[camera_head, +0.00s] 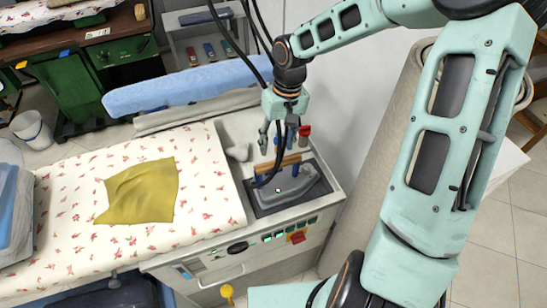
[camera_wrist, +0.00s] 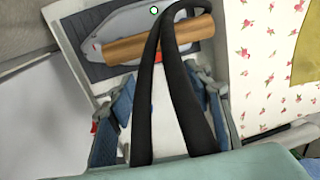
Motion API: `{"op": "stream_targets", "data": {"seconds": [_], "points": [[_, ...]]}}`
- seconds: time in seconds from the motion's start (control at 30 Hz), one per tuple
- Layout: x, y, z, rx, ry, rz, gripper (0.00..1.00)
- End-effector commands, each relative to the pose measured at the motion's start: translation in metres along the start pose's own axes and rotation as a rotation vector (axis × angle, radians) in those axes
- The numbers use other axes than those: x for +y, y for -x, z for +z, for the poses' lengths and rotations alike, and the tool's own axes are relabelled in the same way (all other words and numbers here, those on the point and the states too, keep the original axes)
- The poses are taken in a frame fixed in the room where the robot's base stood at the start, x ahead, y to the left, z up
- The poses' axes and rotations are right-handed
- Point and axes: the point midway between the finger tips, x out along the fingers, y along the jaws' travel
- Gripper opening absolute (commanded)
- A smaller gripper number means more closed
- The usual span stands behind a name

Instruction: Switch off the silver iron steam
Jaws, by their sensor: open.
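The silver iron (camera_head: 297,187) rests on a dark pad (camera_head: 324,187) at the right end of the ironing table. Its wooden handle (camera_head: 291,161) faces up. A small pale dot with a green rim shows on the iron. My gripper (camera_head: 278,148) points down just behind the iron, apart from the handle as far as I can tell. Its fingers are spread and empty in the wrist view (camera_wrist: 160,88). Black cables cross in front and hide part of the iron.
A front panel holds several green switches (camera_head: 280,236) and a red one (camera_head: 297,237). A yellow cloth (camera_head: 140,192) lies on the floral cover (camera_head: 215,185). A blue padded arm (camera_head: 185,87) stands behind. A red-topped thing (camera_head: 304,130) is close beside my gripper.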

Motion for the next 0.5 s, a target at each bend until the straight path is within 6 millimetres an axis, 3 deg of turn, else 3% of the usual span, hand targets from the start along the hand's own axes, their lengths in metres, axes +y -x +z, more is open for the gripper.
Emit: {"op": "stream_targets", "data": {"seconds": [0.23,0.5], "points": [[-0.001,-0.049,0.001,-0.004,0.002,-0.003,0.46],[0.0,-0.075,0.0,0.0,0.002,0.0,0.46]]}}
